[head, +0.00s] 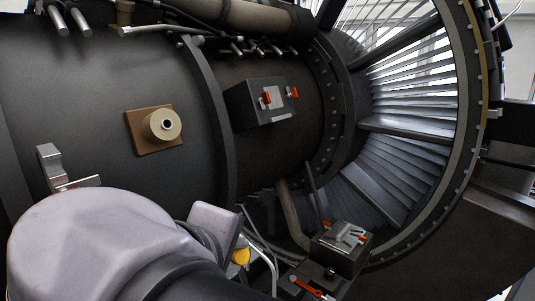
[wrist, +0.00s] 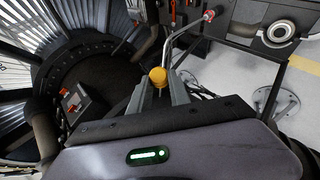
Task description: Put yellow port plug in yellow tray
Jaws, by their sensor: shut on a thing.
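The yellow port plug (wrist: 158,76) is between the two grey fingertips of my gripper (wrist: 160,90) in the wrist view, with its rounded yellow head showing above them. My gripper is shut on it. In the head view, a small part of the yellow plug (head: 240,257) shows beside my wrist, low in the middle of the picture; my arm hides most of the gripper there. I cannot make out a yellow tray in either view.
A bent silver pipe (wrist: 178,38) passes close beyond the plug. The dark engine casing (head: 70,90) fills the left of the head view, with a box with red latches (head: 262,101) and a brown-based port (head: 160,127). Pale floor (wrist: 301,92) shows at right in the wrist view.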

